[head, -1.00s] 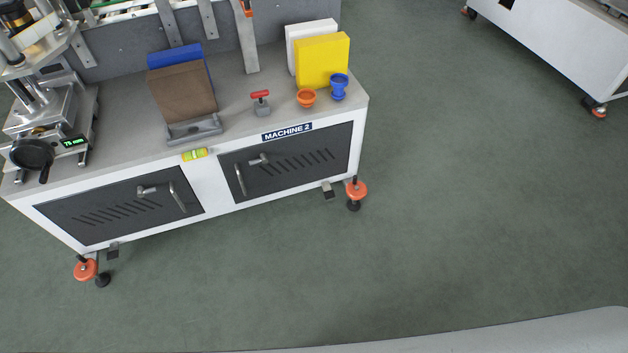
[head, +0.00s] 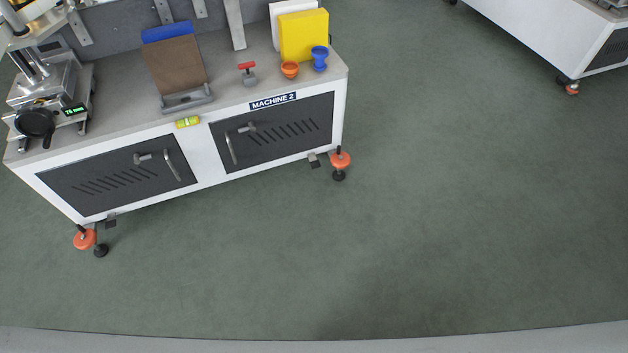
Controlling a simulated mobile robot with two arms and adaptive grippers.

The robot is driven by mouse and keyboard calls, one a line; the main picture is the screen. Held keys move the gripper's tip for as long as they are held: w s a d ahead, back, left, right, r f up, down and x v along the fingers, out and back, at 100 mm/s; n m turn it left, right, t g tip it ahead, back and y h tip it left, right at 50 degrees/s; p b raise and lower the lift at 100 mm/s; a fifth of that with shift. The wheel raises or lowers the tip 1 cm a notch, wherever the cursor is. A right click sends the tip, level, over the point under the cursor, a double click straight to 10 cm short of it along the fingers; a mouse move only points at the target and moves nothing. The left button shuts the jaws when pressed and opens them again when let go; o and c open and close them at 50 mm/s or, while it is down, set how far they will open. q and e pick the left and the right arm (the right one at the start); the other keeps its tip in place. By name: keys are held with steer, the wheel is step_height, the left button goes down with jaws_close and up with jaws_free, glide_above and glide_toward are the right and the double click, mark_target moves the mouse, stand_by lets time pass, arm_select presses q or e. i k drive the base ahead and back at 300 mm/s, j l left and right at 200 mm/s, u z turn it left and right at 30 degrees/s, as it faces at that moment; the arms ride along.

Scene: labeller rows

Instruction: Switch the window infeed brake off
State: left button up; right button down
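A white machine bench (head: 200,147) labelled MACHINE 2 (head: 272,101) stands at the upper left of the head view. A small red-handled part on a grey base (head: 248,74) stands on its top near the front edge. I cannot tell whether this is the window infeed brake, and no label naming the brake is readable. Neither of my grippers is in view.
Orange feet (head: 340,160) stick out below. Green floor (head: 440,200) is clear.

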mark_target(314, 163)
steer(key=k+j+z, duration=0.3)
steer(key=k+j, duration=0.35)
steer(key=j, duration=0.2)
steer(key=i+j+z, duration=0.25)
steer(key=i, duration=0.35)
steer(key=i+j+z, duration=0.25)
steer(key=i, duration=0.3)
steer(key=i+j+z, duration=0.25)
steer(key=i+j, duration=0.2)
steer(key=i, duration=0.05)
